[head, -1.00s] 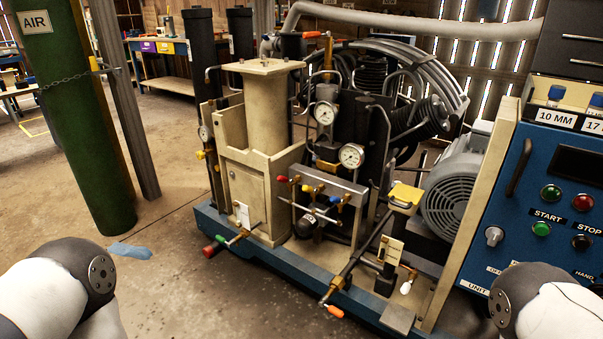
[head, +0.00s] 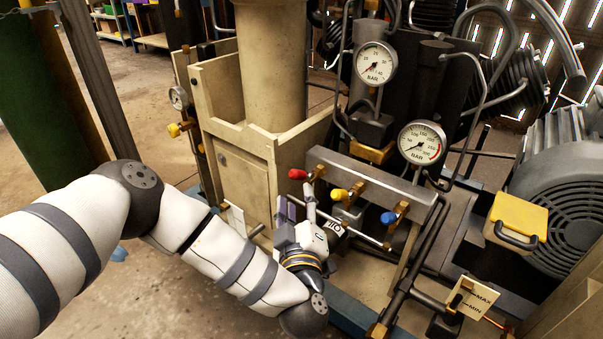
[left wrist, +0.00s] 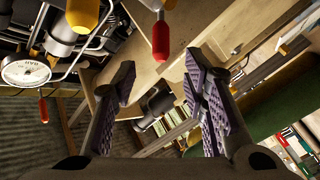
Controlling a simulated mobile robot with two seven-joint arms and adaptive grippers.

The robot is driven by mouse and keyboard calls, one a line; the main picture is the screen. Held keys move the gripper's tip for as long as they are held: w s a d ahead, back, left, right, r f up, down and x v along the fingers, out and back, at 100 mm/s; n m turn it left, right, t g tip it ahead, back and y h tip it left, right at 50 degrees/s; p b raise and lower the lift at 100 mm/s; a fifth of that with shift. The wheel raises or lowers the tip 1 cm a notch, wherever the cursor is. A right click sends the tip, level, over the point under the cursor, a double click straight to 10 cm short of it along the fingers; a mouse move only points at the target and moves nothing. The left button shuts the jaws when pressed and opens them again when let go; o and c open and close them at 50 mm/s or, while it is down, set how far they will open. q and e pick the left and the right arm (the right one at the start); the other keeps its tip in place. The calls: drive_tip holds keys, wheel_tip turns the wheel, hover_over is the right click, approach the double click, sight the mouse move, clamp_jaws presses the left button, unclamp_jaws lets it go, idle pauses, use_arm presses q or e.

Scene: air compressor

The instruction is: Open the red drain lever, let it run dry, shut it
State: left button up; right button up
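The red lever (head: 297,174) sits at the left end of a small valve manifold, beside a yellow lever (head: 340,194) and a blue lever (head: 388,218). My left gripper (head: 297,203) is just below the red lever in the head view. In the left wrist view, the left gripper (left wrist: 160,82) is open, its two purple-padded fingers apart. The red lever (left wrist: 160,40) shows beyond the fingertips, in line with the gap and not gripped. The gripper hides part of the manifold below the lever. My right gripper is not in view.
Pressure gauges (head: 375,63) stand behind the manifold (head: 370,177). A beige housing (head: 245,165) rises on the left. A yellow-topped box (head: 516,220) and grey motor (head: 570,180) stand at right. Pipes crowd the area; open floor (head: 150,270) lies front left.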

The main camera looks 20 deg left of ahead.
sight(296, 179)
use_arm(q)
drive_tip(key=b+x, duration=0.2)
drive_tip(key=x, duration=0.7)
drive_tip(key=shift+w+a+f, duration=0.1)
drive_tip(key=shift+w, duration=0.1)
drive_tip(key=shift+c, duration=0.6)
clamp_jaws()
